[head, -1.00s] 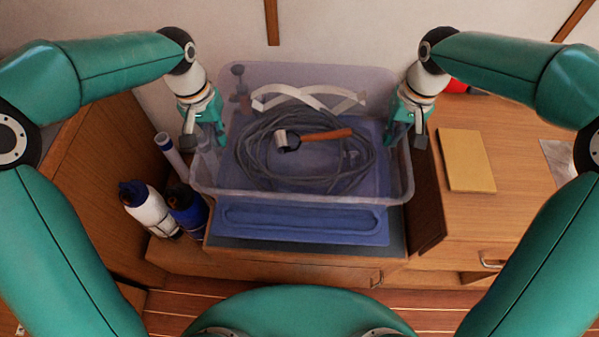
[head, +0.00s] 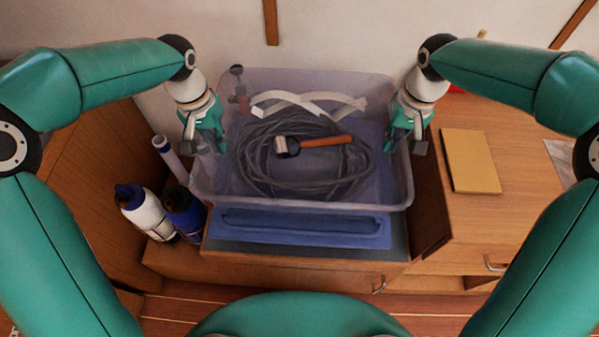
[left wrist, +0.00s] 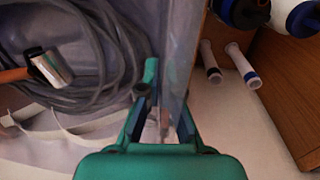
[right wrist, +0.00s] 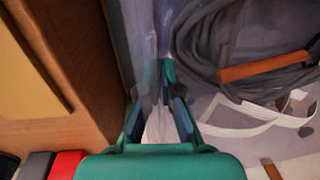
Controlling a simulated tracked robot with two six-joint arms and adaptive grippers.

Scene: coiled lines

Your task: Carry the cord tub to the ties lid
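The cord tub (head: 300,204) is a clear, wide tub with a dark coiled cord, white straps and an orange-handled tool in it. It is level, above a blue lid (head: 300,238), likely the ties lid, whose front strip shows below the tub's near rim. I cannot tell whether they touch. My left gripper (head: 207,147) is at the tub's left wall, its fingers either side of the wall (left wrist: 180,60) in the left wrist view. My right gripper (head: 405,143) holds the right wall the same way, and the right wrist view shows that wall (right wrist: 140,45).
A white bottle (head: 146,213) and a blue bottle (head: 185,215) stand at left, beside a white tube (head: 168,156). A dark wooden panel (head: 428,205) stands close on the right. A tan block (head: 469,161) lies on the right counter (head: 500,215), which has free room.

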